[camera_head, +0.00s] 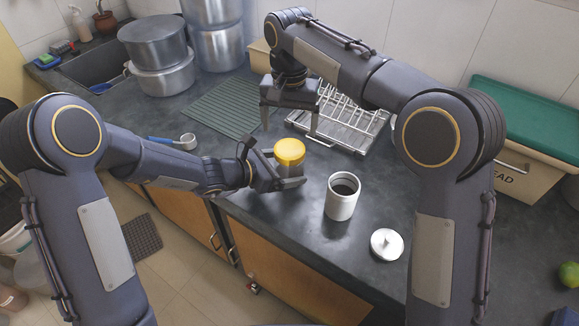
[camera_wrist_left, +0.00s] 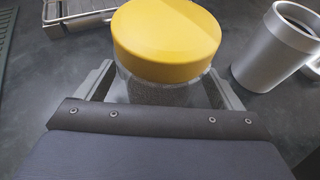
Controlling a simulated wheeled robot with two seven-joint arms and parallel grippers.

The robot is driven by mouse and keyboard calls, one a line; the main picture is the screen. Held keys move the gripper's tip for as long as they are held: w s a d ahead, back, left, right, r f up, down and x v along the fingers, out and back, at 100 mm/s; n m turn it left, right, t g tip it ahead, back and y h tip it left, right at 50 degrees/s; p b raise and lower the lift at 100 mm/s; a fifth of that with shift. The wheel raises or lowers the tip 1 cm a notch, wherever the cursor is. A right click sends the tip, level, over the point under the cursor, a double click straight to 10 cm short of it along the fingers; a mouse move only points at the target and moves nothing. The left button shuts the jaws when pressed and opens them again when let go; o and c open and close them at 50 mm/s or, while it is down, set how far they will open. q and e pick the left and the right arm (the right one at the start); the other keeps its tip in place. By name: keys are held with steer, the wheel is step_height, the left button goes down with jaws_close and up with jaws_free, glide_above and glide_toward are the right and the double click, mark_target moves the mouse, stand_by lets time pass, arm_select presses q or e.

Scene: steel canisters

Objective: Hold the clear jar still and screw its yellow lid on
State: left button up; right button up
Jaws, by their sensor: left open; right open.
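The clear jar (camera_head: 287,170) stands upright on the dark counter with its yellow lid (camera_head: 289,151) sitting on top; I cannot tell how tightly the lid is seated. In the left wrist view, the jar (camera_wrist_left: 160,92) holds something dark and the lid (camera_wrist_left: 167,40) covers its top. My left gripper (camera_head: 278,168) is open, low at the jar, with one finger on each side of it. In the left wrist view its fingers flank the jar body. My right gripper (camera_head: 289,132) is open and empty, pointing down, above and behind the jar.
An open steel canister (camera_head: 341,204) stands right of the jar, with a loose steel lid (camera_head: 387,244) in front of it. A wire dish rack (camera_head: 345,120) lies behind.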

arm_select(q)
steer(key=c, duration=1.6)
steer(key=shift+c, duration=1)
jaws_close()
arm_select(e)
steer(key=shift+n, duration=0.5)
steer(key=n, duration=0.5)
steer(key=shift+f+n, duration=0.25)
steer(key=shift+n, duration=0.05)
steer(key=n, duration=0.6)
steer(key=shift+s+n, duration=0.1)
steer(key=shift+n, duration=0.3)
steer(key=n, duration=1.3)
steer(key=shift+r+n, duration=0.25)
steer(key=shift+n, duration=0.05)
steer(key=shift+f, duration=0.1)
